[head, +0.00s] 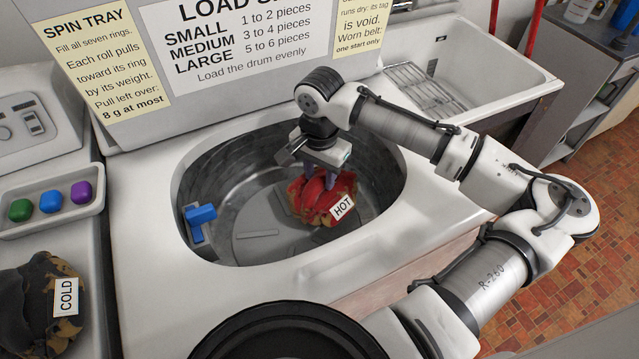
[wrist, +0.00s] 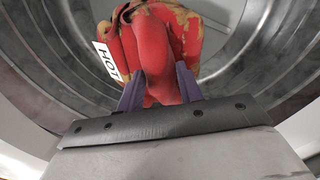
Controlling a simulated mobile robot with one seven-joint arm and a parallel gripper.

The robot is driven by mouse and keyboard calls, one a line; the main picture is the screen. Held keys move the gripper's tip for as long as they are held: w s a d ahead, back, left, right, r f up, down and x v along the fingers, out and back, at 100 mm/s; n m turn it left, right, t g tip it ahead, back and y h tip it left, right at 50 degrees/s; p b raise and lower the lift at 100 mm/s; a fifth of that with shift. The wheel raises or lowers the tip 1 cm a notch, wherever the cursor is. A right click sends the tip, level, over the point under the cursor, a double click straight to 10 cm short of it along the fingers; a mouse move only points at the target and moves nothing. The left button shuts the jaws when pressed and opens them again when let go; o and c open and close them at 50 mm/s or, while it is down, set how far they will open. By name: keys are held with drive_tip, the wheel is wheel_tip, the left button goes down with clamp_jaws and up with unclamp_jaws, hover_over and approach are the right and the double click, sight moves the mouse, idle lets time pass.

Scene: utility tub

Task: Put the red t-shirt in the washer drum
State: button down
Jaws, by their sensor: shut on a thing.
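The red t-shirt (head: 323,200) is a red bundle with tan patches and a white HOT tag. It is inside the washer drum (head: 250,215), right of the drum's middle. My gripper (head: 318,172) reaches down into the drum from above and is shut on the red t-shirt. In the wrist view, the red t-shirt (wrist: 155,55) bulges up between the two purple fingers of my gripper (wrist: 160,88), with the drum's grey wall around it. Whether the bundle touches the drum floor, I cannot tell.
A blue piece (head: 201,222) is at the drum's left wall. A dark bundle with a COLD tag (head: 40,300) lies at the left, below a tray (head: 50,210) with green, blue and purple balls. A sink (head: 450,75) is behind right.

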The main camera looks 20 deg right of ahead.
drive_tip(key=shift+f, duration=2.15)
drive_tip(key=shift+f, duration=0.6)
drive_tip(key=c, duration=0.9)
unclamp_jaws()
wheel_tip(320, 180, up, 13)
drive_tip(key=shift+r, duration=0.15)
